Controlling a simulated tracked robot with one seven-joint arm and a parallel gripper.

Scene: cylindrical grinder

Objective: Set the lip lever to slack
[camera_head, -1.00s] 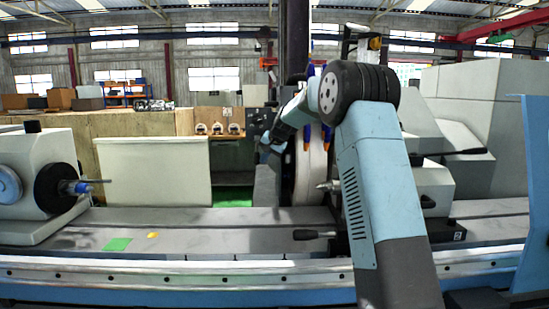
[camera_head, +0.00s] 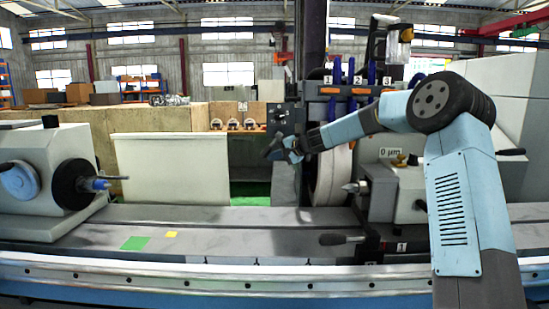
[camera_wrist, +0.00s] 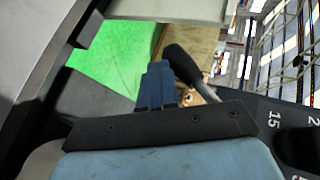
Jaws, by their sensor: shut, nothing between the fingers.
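My gripper (camera_head: 274,150) is shut and empty at the end of the arm, beside the dark upright panel (camera_head: 287,118) left of the grinding wheel (camera_head: 330,175). In the wrist view its dark blue fingers (camera_wrist: 155,82) are together, just left of a black lever handle (camera_wrist: 184,63) with a brass-coloured pivot. A small gap seems to lie between them; contact cannot be told. Another black-handled lever (camera_head: 341,239) lies near the bed in front of the wheel. No readable label marks which lever is the lip lever.
The workhead (camera_head: 50,180) stands at left and the tailstock (camera_head: 392,190) at right, on the long machine bed (camera_head: 230,235). Blue hooks or nozzles numbered 1 to 3 hang above the wheel. Numbers show on a dark panel (camera_wrist: 265,118) beside the lever in the wrist view.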

